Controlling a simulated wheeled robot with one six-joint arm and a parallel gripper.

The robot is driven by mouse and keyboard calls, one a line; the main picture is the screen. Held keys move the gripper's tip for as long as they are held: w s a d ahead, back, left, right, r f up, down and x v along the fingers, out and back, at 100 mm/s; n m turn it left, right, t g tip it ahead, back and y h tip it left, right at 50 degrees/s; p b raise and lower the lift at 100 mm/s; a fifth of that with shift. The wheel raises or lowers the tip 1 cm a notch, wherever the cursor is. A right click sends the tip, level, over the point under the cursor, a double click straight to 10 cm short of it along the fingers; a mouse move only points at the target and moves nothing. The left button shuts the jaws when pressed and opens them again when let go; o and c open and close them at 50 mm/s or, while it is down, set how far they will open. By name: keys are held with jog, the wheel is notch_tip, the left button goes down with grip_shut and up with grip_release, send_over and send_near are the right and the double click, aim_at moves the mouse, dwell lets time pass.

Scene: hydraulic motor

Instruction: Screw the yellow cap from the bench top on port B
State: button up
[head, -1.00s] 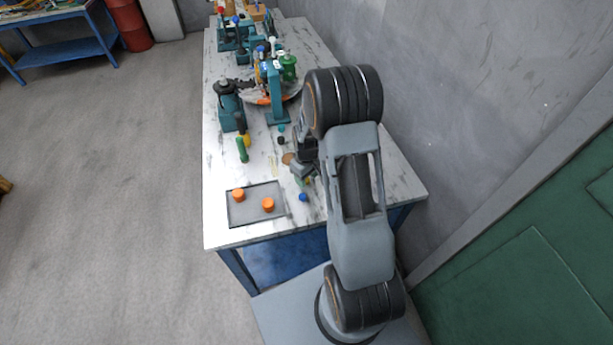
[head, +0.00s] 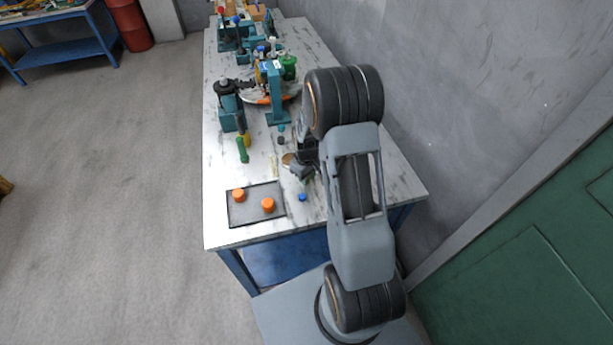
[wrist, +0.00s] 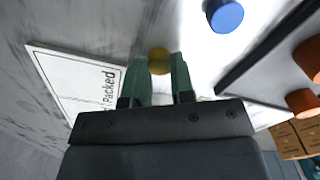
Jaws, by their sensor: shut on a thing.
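In the wrist view, a yellow cap (wrist: 158,61) sits between the tips of my gripper (wrist: 160,76), whose green fingers are shut on it. In the head view, my gripper (head: 301,173) is over the near right part of the bench top (head: 240,178), and the yellow cap is hidden there. The assembly with teal stands (head: 277,105) is farther along the bench, beyond my gripper. Port B cannot be made out on it.
A blue cap (head: 302,197) lies near the gripper; it also shows in the wrist view (wrist: 225,15). A grey tray (head: 246,213) holds two orange caps (head: 268,204). A green-handled tool (head: 243,154) lies left. A card marked "Packed" (wrist: 80,85) lies nearby.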

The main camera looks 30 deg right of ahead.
jog(key=shift+r+p, duration=1.95)
jog(key=shift+r, duration=1)
jog(key=shift+a, duration=0.1)
